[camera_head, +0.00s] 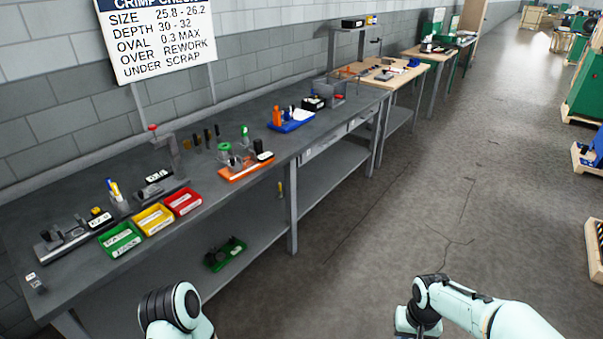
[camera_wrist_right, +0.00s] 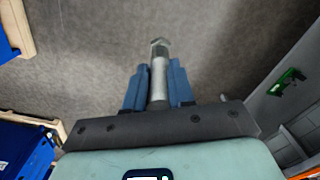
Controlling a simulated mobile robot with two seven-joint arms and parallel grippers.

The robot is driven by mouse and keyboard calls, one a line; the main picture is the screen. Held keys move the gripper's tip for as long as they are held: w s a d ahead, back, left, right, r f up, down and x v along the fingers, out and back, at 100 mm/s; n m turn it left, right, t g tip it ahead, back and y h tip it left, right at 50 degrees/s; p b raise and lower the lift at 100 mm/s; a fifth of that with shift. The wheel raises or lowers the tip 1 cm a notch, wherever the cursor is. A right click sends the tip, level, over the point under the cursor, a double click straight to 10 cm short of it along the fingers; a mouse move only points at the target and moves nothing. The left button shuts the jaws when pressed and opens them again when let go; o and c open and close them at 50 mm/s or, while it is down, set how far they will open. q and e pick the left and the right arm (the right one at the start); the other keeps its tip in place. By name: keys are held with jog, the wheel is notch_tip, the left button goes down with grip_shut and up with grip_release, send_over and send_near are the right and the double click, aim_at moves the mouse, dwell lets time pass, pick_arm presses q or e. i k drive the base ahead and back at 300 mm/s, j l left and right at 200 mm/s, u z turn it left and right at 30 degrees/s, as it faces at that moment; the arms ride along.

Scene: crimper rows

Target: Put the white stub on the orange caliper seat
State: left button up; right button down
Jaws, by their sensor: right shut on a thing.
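My right gripper (camera_wrist_right: 158,70) is shut on a pale grey-white cylindrical stub (camera_wrist_right: 159,84) with a metal hex end, held between its blue fingers with the hex end pointing outward.
The grey bench (camera_head: 262,110) runs along the wall. Green (camera_head: 119,241), yellow (camera_head: 152,219) and red (camera_head: 183,202) bins stand left of the orange base; a blue tray (camera_head: 290,126) lies beyond it. A green tray (camera_head: 225,254) is on the lower shelf. The floor (camera_head: 400,220) is clear.

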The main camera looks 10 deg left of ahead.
aim_at(249, 163)
jog(key=i+l+u, duration=0.15)
jog(key=i+u, duration=0.25)
jog(key=i, duration=0.15)
jog(key=i+l+u, duration=0.25)
jog(key=i+u, duration=0.2)
jog(key=i+l+u, duration=0.6)
jog(key=u, duration=0.2)
jog(key=l, duration=0.1)
